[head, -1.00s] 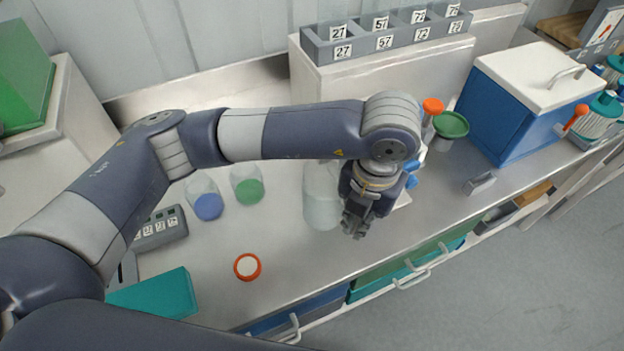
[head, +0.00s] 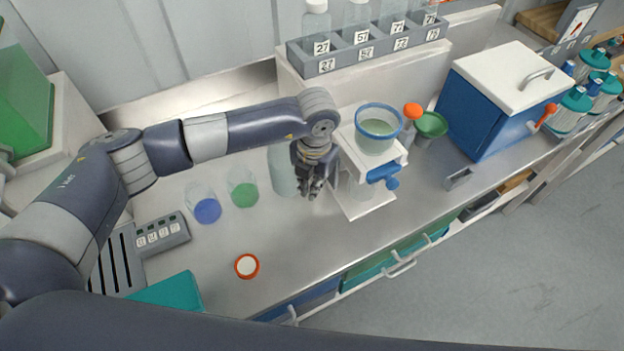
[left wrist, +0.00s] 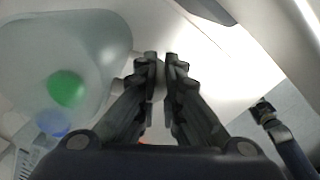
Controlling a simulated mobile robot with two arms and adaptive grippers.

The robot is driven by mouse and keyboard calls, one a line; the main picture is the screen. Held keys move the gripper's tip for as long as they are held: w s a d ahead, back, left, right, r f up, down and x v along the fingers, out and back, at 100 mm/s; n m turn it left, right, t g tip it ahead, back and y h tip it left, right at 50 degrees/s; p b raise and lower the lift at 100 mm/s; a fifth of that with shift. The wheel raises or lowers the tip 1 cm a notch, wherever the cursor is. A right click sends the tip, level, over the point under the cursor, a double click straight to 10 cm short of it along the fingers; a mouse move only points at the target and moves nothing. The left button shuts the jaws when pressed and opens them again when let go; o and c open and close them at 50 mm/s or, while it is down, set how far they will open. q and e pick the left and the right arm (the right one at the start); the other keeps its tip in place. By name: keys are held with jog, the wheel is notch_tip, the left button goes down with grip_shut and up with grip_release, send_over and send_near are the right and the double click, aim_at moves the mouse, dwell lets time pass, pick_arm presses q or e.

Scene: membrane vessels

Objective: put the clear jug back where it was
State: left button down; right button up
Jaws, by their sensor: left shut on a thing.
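The clear jug (head: 283,172) is a pale, see-through vessel standing upright over the bench, left of the white stand. My left gripper (head: 312,190) is at its right side, fingers pointing down. In the left wrist view the jug (left wrist: 75,65) fills the upper left, and the fingers (left wrist: 161,75) are closed together beside it, shut on its handle side; the grip itself is mostly hidden. I cannot tell whether the jug's base touches the bench.
The white stand (head: 362,203) with a blue-rimmed funnel (head: 377,128) and blue valve is close on the right. Flasks with blue (head: 207,210) and green (head: 244,194) contents stand left. An orange-rimmed cap (head: 247,266) lies in front. A numbered bottle rack (head: 370,50) is behind.

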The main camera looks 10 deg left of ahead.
pick_arm(q)
jog(key=shift+f, duration=0.1)
jog(key=shift+f+b, duration=0.15)
jog(key=shift+b, duration=0.15)
jog(key=c, duration=1.7)
grip_release()
